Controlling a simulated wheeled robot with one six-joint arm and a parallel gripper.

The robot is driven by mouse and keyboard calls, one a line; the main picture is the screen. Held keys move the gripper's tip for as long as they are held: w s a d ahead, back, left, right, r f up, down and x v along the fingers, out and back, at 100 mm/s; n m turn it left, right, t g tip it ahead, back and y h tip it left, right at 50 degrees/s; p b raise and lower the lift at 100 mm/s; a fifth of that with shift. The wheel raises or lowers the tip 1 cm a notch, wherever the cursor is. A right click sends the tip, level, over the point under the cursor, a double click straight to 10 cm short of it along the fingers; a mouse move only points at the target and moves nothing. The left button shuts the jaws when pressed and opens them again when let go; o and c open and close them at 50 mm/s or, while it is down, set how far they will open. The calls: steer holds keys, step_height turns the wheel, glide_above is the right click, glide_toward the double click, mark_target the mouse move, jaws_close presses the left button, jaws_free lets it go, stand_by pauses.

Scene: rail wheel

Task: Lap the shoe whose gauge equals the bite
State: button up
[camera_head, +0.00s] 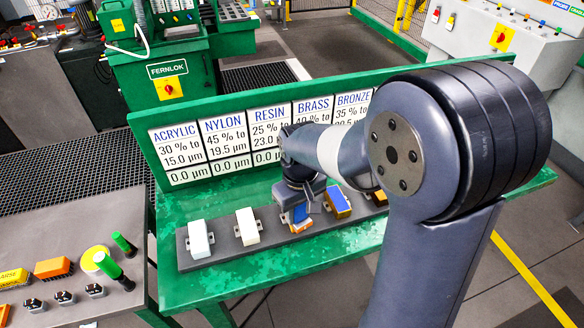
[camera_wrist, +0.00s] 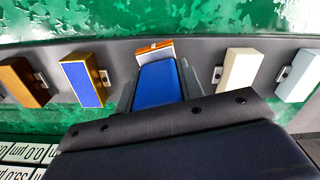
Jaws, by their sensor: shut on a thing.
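Several shoes stand in a row on a dark grey rail: a white one (camera_head: 200,240), a cream one (camera_head: 247,227), an orange and blue one (camera_head: 301,226), a blue-topped brass-coloured one (camera_head: 338,203) and a brown one, mostly hidden by my arm, which shows in the wrist view (camera_wrist: 22,83). My gripper (camera_head: 301,213) points down at the middle shoe and is shut on it. In the wrist view, the blue face of this shoe (camera_wrist: 160,82) lies between the fingers, with an orange and white end beyond. Whether it is lifted off the rail is unclear.
A green panel behind the rail carries cards (camera_head: 223,137) for acrylic, nylon, resin, brass and bronze; the first three read 0.0 µm below. A side bench (camera_head: 75,300) at lower left holds an orange block (camera_head: 54,268), a yellow disc, green handles and knobs. The green tabletop before the rail is clear.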

steer(key=shift+w+r, duration=0.25)
steer(key=shift+r, duration=0.9)
steer(key=shift+r+p, duration=2.55)
steer(key=shift+r, duration=0.3)
steer(key=shift+f, duration=0.15)
